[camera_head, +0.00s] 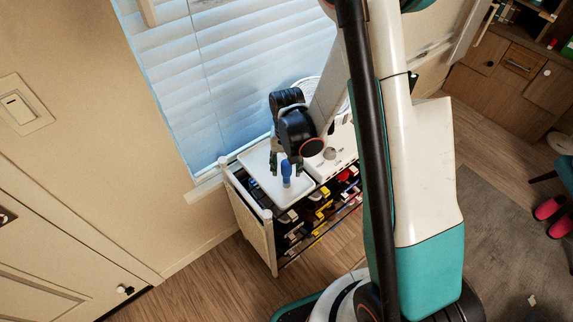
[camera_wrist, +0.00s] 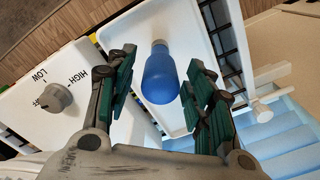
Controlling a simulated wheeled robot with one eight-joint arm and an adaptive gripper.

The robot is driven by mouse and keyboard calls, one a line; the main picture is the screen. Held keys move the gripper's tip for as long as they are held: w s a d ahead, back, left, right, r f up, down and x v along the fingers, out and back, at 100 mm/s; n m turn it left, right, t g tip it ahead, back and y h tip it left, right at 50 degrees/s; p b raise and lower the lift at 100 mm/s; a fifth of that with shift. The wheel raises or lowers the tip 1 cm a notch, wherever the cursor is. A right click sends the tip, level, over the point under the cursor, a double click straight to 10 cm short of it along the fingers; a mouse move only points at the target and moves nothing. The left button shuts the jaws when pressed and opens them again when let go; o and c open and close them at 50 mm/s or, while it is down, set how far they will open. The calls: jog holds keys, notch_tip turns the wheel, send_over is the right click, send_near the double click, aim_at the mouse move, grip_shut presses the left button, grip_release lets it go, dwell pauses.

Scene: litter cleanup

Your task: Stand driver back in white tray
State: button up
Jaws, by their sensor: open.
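The driver (camera_head: 286,170) has a blue handle and stands upright in the white tray (camera_head: 300,187) on top of a cart. In the wrist view the blue handle (camera_wrist: 160,78) lies between the two fingers, with clear gaps on both sides. The tray (camera_wrist: 187,38) shows beneath it there. My gripper (camera_head: 285,161) is open and points down around the upper part of the driver. Its green-padded fingers (camera_wrist: 162,68) do not appear to touch the handle.
A white appliance with a knob (camera_wrist: 57,97) marked LOW and HIGH stands beside the tray. The cart's lower shelves (camera_head: 318,215) hold several colourful items. A window with blinds (camera_head: 235,70) is close behind the cart. Wooden floor (camera_head: 215,285) is free in front.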

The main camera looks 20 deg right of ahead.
jog(key=s+r+n+t+p, duration=0.1)
jog(key=s+r+t+p, duration=0.15)
jog(key=r, duration=1.05)
jog(key=s+r+n+t+p, duration=0.1)
jog(key=s+r+p, duration=0.15)
jog(key=r, duration=1.05)
jog(key=s+r+n+t, duration=0.2)
jog(key=s+r+t, duration=0.1)
jog(key=s+r, duration=0.4)
jog(key=shift+s+n+t+b, duration=0.3)
jog(key=shift+s+t, duration=0.05)
jog(key=shift+s, duration=1.1)
